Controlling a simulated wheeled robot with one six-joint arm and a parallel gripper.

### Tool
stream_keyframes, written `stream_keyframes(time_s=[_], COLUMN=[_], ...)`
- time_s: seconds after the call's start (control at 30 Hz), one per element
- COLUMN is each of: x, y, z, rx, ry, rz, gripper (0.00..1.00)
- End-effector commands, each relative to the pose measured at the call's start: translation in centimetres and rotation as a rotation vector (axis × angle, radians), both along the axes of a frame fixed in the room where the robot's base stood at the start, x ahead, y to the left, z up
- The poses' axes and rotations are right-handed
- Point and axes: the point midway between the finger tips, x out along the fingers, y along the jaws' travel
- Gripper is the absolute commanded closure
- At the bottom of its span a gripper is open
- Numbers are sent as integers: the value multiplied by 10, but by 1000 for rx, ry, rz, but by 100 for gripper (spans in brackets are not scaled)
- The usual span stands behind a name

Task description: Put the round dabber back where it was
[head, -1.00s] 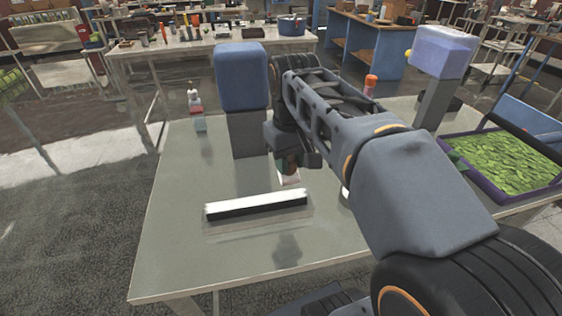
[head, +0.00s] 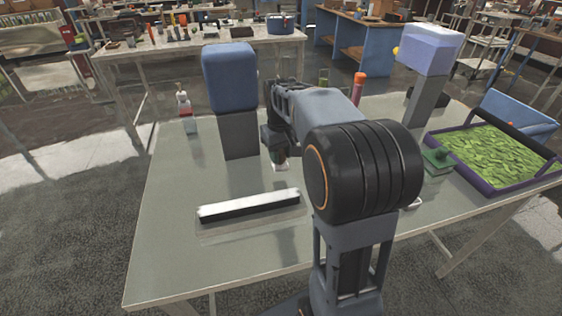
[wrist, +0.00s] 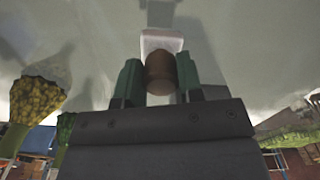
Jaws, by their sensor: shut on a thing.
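My gripper (head: 279,158) is over the middle of the table, in front of the grey post. In the wrist view its green fingers (wrist: 159,78) are shut on the round dabber (wrist: 160,73), which has a brown rounded body. A white, flared part (wrist: 162,41) shows just beyond the brown body, and its pale end (head: 281,167) shows below my gripper in the head view. The dabber is small in the head view and partly hidden by my gripper. I cannot tell whether its lower end touches the table.
A black-and-white bar (head: 249,206) lies on the grey table (head: 175,235) in front. A blue block (head: 230,76) stands on a post behind my gripper. To the right are a green block (head: 438,162) and a purple-rimmed tray (head: 470,184) of green pieces.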

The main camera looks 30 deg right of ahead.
Motion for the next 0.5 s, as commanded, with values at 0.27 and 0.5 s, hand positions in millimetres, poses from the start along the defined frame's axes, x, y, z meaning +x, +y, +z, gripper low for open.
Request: stream_keyframes(time_s=[0.27, 0.5], x=[5, 5], y=[-3, -3], z=[-33, -37], rx=[1, 0], ry=[3, 0], rz=[0, 0], gripper=[88, 88])
